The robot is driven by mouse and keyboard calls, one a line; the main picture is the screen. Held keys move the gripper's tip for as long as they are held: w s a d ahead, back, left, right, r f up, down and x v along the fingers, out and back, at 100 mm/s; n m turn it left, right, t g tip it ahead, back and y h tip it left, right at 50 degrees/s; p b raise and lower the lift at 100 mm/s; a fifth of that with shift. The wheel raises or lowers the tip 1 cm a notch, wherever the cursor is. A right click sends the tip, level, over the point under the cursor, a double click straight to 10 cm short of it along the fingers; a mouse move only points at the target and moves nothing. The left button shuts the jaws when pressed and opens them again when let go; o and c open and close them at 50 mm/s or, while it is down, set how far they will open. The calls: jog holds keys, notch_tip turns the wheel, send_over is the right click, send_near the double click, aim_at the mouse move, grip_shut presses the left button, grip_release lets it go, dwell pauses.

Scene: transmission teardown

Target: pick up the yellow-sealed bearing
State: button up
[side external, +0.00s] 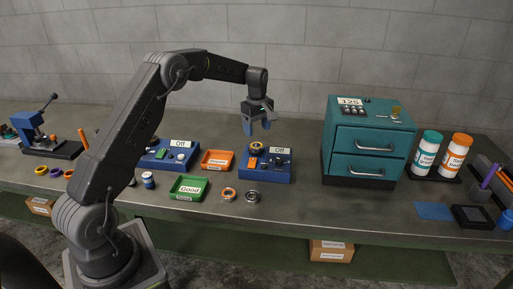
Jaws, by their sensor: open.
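My gripper (257,127) points down with its two blue-tipped fingers apart and nothing visible between them. It hangs above the blue box with the "Off" sign (265,172) near the middle of the bench. A small yellow-orange ring (255,147), which looks like the yellow-sealed bearing, sits on top of that box, just below the fingertips and apart from them. On the bench in front lie a bearing with an orange ring (228,194) and a plain silver bearing (252,197).
A green "Good" tray (189,198) and an orange tray (217,172) lie left of the box. A second blue "Off" box (160,160) is further left. A teal drawer cabinet (370,148) stands to the right. Bare bench lies in front of the cabinet.

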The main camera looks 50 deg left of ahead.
aim_at(257, 144)
jog(key=shift+w+a+f, duration=0.1)
jog(key=shift+f, duration=1.65)
jog(key=shift+w+a+f, duration=0.1)
jog(key=shift+f, duration=1.65)
jog(key=shift+c, duration=0.3)
jog(key=shift+r, duration=0.1)
jog(key=c, duration=0.7)
jog(key=shift+r, duration=0.1)
jog(key=shift+c, duration=0.3)
